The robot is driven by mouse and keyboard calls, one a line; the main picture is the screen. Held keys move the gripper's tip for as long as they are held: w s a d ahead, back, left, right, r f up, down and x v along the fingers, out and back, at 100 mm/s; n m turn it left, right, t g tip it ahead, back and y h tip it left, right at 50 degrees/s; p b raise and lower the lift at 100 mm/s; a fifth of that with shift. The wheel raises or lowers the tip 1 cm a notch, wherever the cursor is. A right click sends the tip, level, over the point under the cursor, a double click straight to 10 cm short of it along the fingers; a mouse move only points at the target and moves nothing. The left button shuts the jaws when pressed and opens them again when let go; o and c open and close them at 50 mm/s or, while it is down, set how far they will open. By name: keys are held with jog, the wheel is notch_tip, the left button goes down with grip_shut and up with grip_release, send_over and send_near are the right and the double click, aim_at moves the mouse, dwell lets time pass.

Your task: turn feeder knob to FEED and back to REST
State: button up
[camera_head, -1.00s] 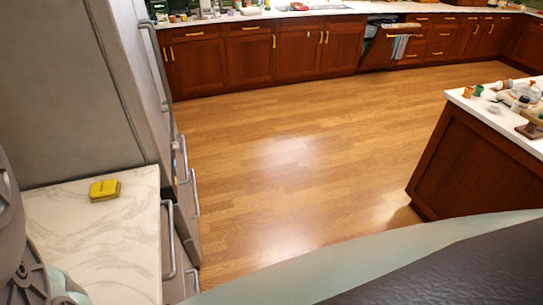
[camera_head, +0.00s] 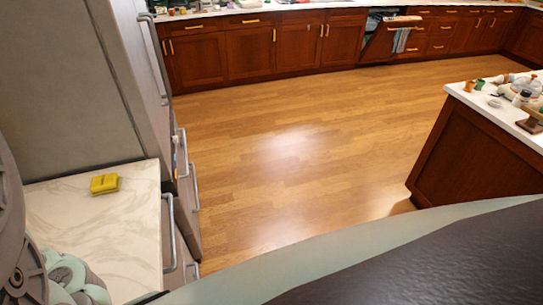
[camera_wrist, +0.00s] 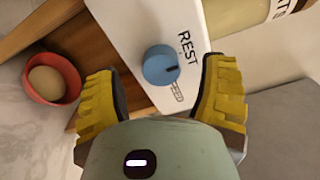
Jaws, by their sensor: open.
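In the wrist view, the blue round feeder knob (camera_wrist: 161,66) sits on the white face of the feeder (camera_wrist: 135,28). The word REST is printed beside the knob, and a dark mark shows on the knob's side facing the lettering. A second, smaller label lies below and right of it, too small to read. My gripper (camera_wrist: 160,92) is open, with one yellow ribbed finger on each side of the knob's lower part. I cannot tell whether either finger touches it. The head view shows neither the feeder nor the gripper's fingers.
A red bowl (camera_wrist: 52,80) with a round tan item stands left of my gripper in the wrist view. A clear container (camera_wrist: 235,15) is at the top right. In the head view, a yellow sponge (camera_head: 104,183) lies on the marble counter (camera_head: 95,230). The wood floor is clear.

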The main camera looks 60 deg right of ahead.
jog(key=v, duration=0.9)
jog(key=shift+d, duration=0.25)
jog(key=shift+s, duration=0.15)
dwell(0.5)
